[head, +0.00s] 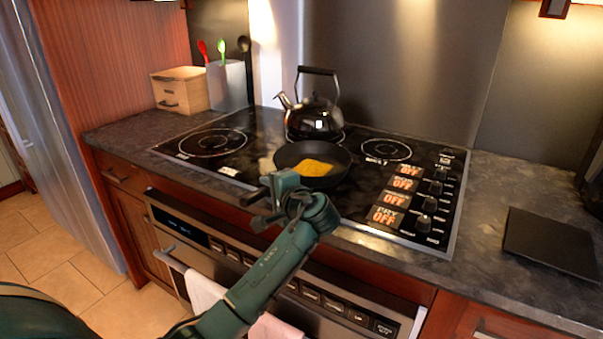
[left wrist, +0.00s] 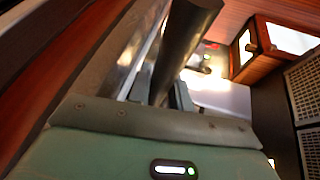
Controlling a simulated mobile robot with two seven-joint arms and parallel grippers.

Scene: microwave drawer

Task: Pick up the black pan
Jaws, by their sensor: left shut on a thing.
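The black pan (head: 338,176) sits at the front of the cooktop, with a flat yellow-orange piece of food (head: 314,168) in it. I cannot tell whether its base touches the glass. My left gripper (head: 262,206) is in front of the pan, over the counter's front edge, shut on the pan's handle. In the left wrist view the dark handle (left wrist: 186,45) runs between the two fingers of my left gripper (left wrist: 163,90). In the head view the gripper hides most of the handle. My right gripper is not in view.
A black kettle (head: 315,118) stands just behind the pan. Burner knobs (head: 427,204) and lit "OFF" labels are at the right of the cooktop. A utensil holder (head: 227,84) and small wooden drawer box (head: 180,90) stand back left. Towels hang on the oven handle below.

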